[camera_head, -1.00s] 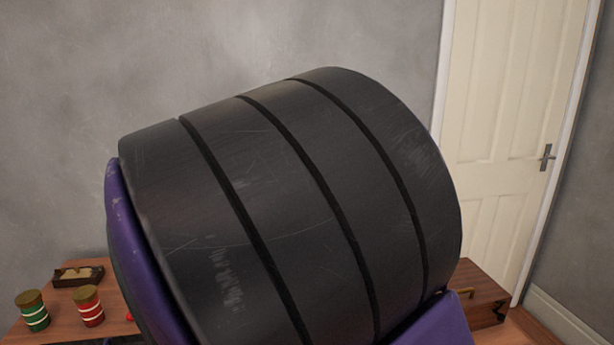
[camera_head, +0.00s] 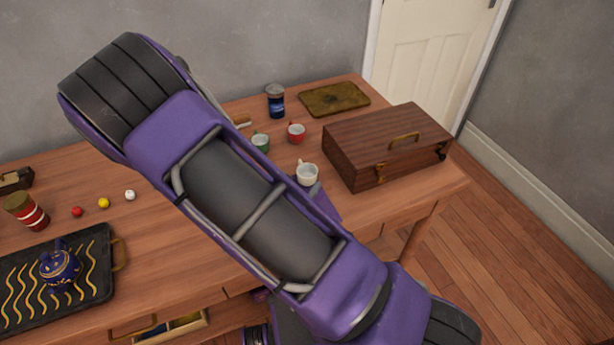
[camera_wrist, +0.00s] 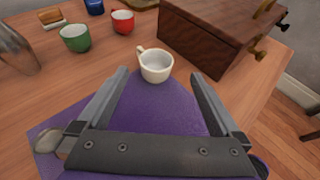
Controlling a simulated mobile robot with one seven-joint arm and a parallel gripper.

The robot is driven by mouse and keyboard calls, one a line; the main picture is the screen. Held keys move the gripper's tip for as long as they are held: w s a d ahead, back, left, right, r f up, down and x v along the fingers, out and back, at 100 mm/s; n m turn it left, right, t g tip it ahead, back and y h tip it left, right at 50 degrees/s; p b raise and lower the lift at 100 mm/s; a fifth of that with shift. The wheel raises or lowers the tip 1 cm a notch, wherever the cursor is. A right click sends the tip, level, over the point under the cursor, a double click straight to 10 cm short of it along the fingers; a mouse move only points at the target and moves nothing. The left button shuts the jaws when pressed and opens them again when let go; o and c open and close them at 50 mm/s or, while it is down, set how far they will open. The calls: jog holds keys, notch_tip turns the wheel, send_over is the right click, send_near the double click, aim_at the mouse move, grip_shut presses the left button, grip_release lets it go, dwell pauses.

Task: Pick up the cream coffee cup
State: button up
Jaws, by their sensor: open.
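The cream coffee cup (camera_head: 307,174) stands upright on the wooden table, left of the wooden box. It also shows in the wrist view (camera_wrist: 156,66), with its handle toward the upper left. In the wrist view my gripper (camera_wrist: 158,78) is open and empty, its two fingers spread apart. The cup appears just beyond and between the fingertips, and I see no contact. In the head view my purple and black arm crosses the middle, and my gripper is mostly hidden behind it near the cup.
A wooden box (camera_head: 385,145) stands close right of the cup. A green cup (camera_head: 261,142) and a red cup (camera_head: 296,133) stand behind it, with a blue canister (camera_head: 275,101) farther back. A black tray (camera_head: 98,275) with a blue teapot (camera_head: 60,267) lies at left.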

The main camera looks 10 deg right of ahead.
aim_at(310, 168)
jog(key=x, duration=0.4)
jog(key=shift+w+f, duration=0.1)
jog(key=shift+w, duration=0.05)
jog(key=x, duration=0.5)
jog(key=shift+a+f+b, duration=0.2)
jog(key=shift+f+b, duration=0.2)
jog(key=c, duration=1.3)
jog(key=shift+r, duration=0.15)
